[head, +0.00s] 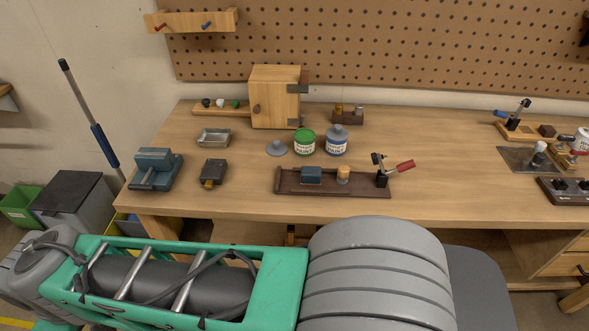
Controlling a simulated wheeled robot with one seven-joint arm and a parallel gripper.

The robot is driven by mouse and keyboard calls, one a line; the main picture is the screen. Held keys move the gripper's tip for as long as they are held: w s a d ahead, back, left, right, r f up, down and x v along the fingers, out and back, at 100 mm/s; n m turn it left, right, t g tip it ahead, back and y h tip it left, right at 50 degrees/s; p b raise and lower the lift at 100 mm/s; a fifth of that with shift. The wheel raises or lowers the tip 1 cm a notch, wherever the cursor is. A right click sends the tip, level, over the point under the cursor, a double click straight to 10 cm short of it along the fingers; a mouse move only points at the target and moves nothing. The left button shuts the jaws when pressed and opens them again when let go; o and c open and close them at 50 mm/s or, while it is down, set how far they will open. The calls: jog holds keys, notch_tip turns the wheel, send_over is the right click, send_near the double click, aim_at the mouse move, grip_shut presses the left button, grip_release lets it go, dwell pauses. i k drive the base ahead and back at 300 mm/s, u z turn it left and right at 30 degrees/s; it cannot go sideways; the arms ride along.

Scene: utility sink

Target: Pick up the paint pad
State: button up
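No gripper shows in the head view; only large green and grey parts of my own body fill the bottom. I cannot tell for certain which item is the paint pad. One candidate is a small dark block with a tan front end (212,172), lying on the left part of the wooden workbench (235,202). Another is a blue-grey block (312,175) on a long dark brown tray (290,190). A tan cylinder (343,174) and a red-handled clamp (397,167) are also on that tray. Nothing is seen touching either block.
A blue-grey vise (156,169) stands left of the dark block, and a metal dish (213,138) behind it. Green (305,142) and blue-labelled (337,140) jars stand behind the tray, near a grey lid (276,148). A wooden box (274,97) stands at the back.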

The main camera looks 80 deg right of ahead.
aim_at(344, 171)
jog(key=u, duration=0.15)
jog(key=k, duration=0.85)
jog(key=z, duration=0.85)
jog(key=i, duration=0.45)
jog(key=u, duration=0.1)
